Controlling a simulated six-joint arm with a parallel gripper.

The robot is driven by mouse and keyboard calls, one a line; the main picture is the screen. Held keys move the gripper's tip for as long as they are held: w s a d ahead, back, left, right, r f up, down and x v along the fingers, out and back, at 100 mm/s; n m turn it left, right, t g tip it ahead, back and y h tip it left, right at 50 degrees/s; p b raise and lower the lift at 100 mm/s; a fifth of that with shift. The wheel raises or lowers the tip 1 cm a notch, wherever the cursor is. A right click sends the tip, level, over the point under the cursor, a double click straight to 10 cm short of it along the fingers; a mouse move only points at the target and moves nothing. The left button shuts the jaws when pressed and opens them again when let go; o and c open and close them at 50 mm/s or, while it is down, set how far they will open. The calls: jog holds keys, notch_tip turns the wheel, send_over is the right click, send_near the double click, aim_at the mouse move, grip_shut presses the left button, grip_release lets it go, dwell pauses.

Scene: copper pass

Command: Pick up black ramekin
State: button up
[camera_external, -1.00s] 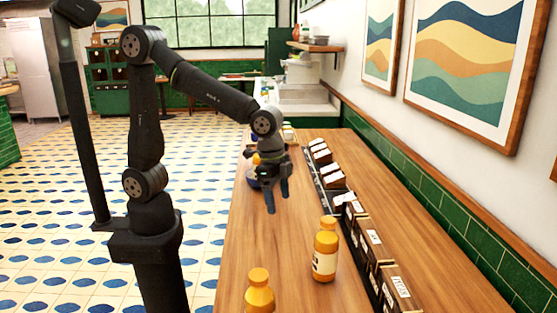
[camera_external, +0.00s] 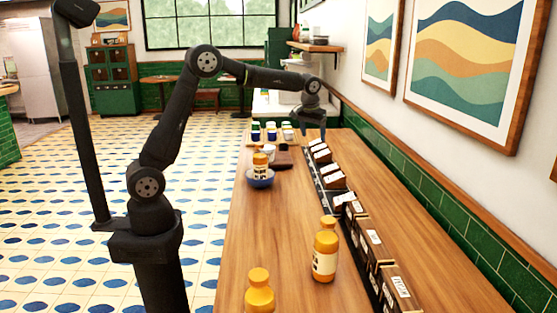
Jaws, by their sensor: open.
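My gripper (camera_external: 313,132) hangs at the far part of the wooden counter, near the far end of the row of boxes. Its fingers point down and are apart, with nothing seen between them. I cannot pick out the black ramekin for certain. A small dark item (camera_external: 283,158) lies on the counter left of and nearer than my gripper, beside a white cup (camera_external: 268,149); it is too small to name.
A blue bowl (camera_external: 261,181) has an orange-capped bottle (camera_external: 260,163) in it. Small coloured cups (camera_external: 271,131) stand at the back. Orange bottles (camera_external: 325,258) (camera_external: 259,291) stand nearer. Boxes (camera_external: 371,243) line the right. The counter's middle (camera_external: 275,220) is clear.

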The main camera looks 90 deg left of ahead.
jog(key=s+a+n, duration=0.4)
jog(key=a, duration=0.9)
jog(key=n+g+y, duration=0.1)
jog(key=n, duration=0.2)
send_over(284, 145)
jog(key=d, duration=0.5)
notch_tip(284, 145, down, 11)
jog(key=shift+d+r, duration=0.1)
jog(key=shift+s+a+x, duration=0.1)
jog(key=shift+a+x, duration=0.05)
jog(key=shift+x, duration=0.85)
jog(key=shift+s+a+x, duration=0.15)
jog(key=shift+x, duration=0.85)
jog(key=shift+s+a+x, duration=0.1)
jog(key=shift+a+x, duration=0.05)
jog(key=shift+x, duration=0.8)
jog(key=shift+r, duration=0.15)
jog(key=c, duration=1.1)
